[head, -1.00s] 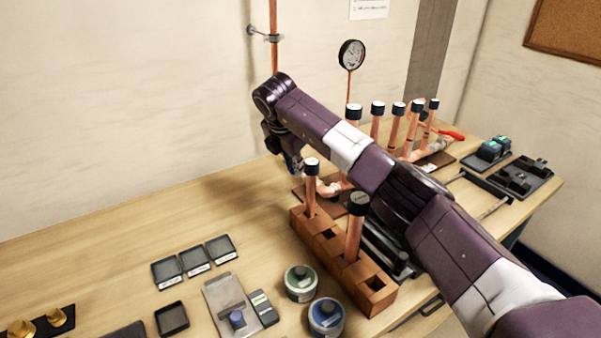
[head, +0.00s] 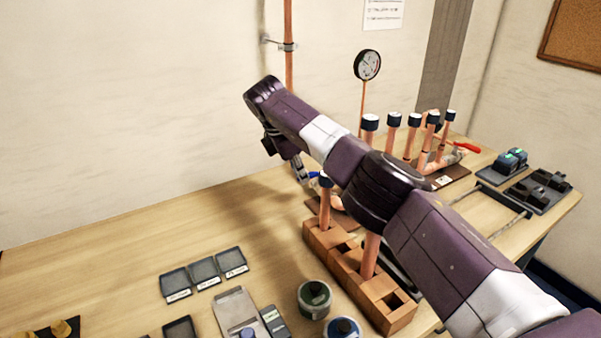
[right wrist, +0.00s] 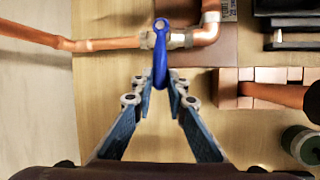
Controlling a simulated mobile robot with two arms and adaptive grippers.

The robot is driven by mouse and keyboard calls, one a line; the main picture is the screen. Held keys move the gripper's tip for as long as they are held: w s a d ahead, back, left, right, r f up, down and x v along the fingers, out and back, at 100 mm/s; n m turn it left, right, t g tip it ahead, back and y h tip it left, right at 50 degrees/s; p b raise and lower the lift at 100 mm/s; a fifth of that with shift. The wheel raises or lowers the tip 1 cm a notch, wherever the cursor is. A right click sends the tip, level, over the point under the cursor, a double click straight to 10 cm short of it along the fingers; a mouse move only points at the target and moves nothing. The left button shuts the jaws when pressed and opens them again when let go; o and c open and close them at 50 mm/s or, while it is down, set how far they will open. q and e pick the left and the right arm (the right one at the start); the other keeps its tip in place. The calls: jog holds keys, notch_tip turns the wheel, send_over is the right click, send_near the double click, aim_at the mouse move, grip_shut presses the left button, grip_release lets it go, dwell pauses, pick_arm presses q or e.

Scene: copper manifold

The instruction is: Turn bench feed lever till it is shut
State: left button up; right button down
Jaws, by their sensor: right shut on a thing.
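The bench feed lever is a blue handle (right wrist: 160,62) on a valve in a copper pipe (right wrist: 105,44), seen in the right wrist view. It lies across the pipe, pointing down the picture. My right gripper (right wrist: 161,84) is shut on the lever's free end. In the head view the right gripper (head: 304,176) is low over the bench, with a bit of blue lever (head: 315,174) beside it. My right arm hides part of the valve and pipe there. My left gripper is not in view.
A wooden block (head: 345,268) with upright copper pipes stands close to the right gripper. Behind my arm are capped pipes, a red lever (head: 466,147) and a gauge (head: 367,65). Small trays (head: 204,269) and tins (head: 314,297) stand in front. The bench's left back is clear.

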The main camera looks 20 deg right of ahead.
jog(key=shift+w+r, duration=0.2)
jog(key=shift+r, duration=0.05)
jog(key=c, duration=2.1)
grip_release()
jog(key=shift+o, duration=1)
jog(key=shift+w+a+f, duration=0.1)
jog(key=shift+w+f, duration=0.05)
jog(key=shift+f, duration=0.05)
jog(key=shift+r, duration=0.25)
jog(key=v, duration=1.1)
jog(key=shift+r, duration=0.25)
jog(key=shift+s+a+f, duration=0.1)
jog(key=shift+s+a, duration=0.05)
jog(key=shift+s, duration=0.1)
